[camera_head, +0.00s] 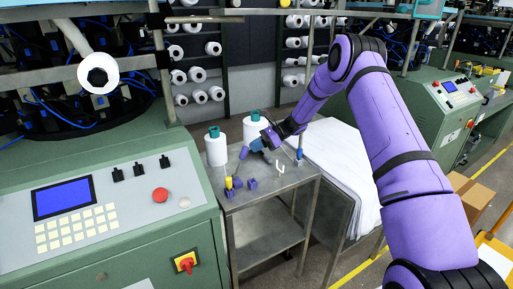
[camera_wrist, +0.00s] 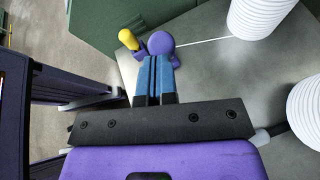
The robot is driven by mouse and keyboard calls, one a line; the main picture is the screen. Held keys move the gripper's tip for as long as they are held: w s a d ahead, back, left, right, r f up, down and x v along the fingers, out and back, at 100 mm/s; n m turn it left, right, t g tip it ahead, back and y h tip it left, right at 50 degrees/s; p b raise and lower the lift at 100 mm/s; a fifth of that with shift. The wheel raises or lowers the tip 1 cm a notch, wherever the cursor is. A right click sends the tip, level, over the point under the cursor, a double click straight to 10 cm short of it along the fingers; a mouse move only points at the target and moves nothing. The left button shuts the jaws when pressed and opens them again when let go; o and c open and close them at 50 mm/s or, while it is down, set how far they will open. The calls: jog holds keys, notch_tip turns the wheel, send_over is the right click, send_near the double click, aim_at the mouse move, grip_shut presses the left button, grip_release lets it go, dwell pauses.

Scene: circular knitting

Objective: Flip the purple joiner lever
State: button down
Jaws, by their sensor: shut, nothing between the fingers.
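The purple joiner sits on the small grey metal table; its base (camera_head: 231,192) and an upright yellow part (camera_head: 228,182) show in the head view. A rounded purple knob (camera_head: 243,152) shows just beyond my fingertips, and a rounded purple part (camera_wrist: 160,43) shows there in the wrist view, beside the yellow part (camera_wrist: 128,39). I cannot tell whether this is the lever. My gripper (camera_head: 251,147) has blue fingers, pressed together in the wrist view (camera_wrist: 155,60) with nothing between them. The fingertips are very close to the purple part; contact is unclear.
White yarn cones (camera_head: 215,150) stand at the table's back; one cone (camera_wrist: 262,15) has a thread running toward the purple part. A small purple block (camera_head: 252,184) and a white hook-shaped piece (camera_head: 281,167) are on the table (camera_head: 275,185). A green machine panel (camera_head: 110,215) borders the left.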

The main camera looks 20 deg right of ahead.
jog(key=shift+s+a+r+h, duration=0.15)
jog(key=shift+a+r+h, duration=0.35)
jog(key=shift+a, duration=0.25)
jog(key=s+a+r+n+t+h, duration=0.1)
jog(key=s+a+h, duration=0.1)
jog(key=a+h, duration=0.4)
jog(key=shift+a+r+h, duration=0.2)
jog(key=shift+a+h, duration=0.2)
jog(key=shift+a, duration=1.75)
jog(key=d+v, duration=0.1)
jog(key=v, duration=1.2)
jog(key=shift+s+d+f, duration=0.2)
jog(key=shift+f, duration=0.2)
